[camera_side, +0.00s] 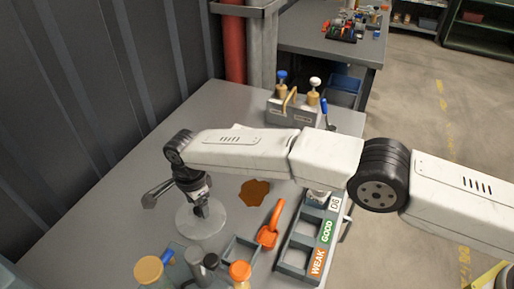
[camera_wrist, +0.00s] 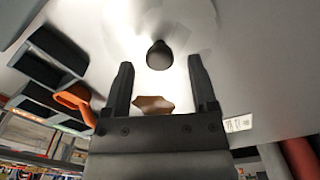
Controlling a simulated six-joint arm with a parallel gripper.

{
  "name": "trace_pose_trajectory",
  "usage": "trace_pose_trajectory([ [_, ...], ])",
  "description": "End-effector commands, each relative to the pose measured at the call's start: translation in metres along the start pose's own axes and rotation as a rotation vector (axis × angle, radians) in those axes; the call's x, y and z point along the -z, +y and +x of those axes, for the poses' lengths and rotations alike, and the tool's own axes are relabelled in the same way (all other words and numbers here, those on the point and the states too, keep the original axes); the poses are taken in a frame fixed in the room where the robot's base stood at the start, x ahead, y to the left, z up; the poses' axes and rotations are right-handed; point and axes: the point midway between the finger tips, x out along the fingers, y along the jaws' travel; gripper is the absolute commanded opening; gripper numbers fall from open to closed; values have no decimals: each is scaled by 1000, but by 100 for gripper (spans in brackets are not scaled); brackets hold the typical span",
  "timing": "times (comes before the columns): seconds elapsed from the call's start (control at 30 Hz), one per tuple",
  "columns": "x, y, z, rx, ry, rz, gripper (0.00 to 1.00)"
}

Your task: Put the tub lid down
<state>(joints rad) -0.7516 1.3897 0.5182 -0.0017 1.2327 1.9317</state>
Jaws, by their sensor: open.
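The tub lid is a pale, translucent round disc (camera_side: 190,225), which appears to lie flat on the grey bench in the side view. In the wrist view the lid (camera_wrist: 205,22) fills the top middle, with a dark round knob (camera_wrist: 159,50) at its centre. My gripper (camera_side: 203,209) is over the middle of the lid, pointing down. In the wrist view my gripper (camera_wrist: 160,64) is open, with its fingers on either side of the knob's line and apart from it. I cannot make out a tub beneath the lid.
A brown patch (camera_side: 255,193) lies on the bench right of the lid. An orange scoop (camera_side: 270,228) and a sorting tray marked WEAK and GOOD (camera_side: 292,267) are further right. Several jars, including an orange-capped one (camera_side: 240,271), stand in front. A grey caddy (camera_side: 291,112) stands behind.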

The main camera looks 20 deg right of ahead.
Motion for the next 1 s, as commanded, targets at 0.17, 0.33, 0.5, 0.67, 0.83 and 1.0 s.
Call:
trace_pose_trajectory([
  [0.17,0,-1,-30,3,-1,0,74],
  [0.33,0,0,-58,2,-1,0,74],
  [0.5,0,0,-80,1,0,0,74],
  [0.67,0,0,-92,1,0,0,74],
  [0.83,0,0,-96,0,0,0,74],
  [1.0,0,0,-96,0,0,0,74],
])
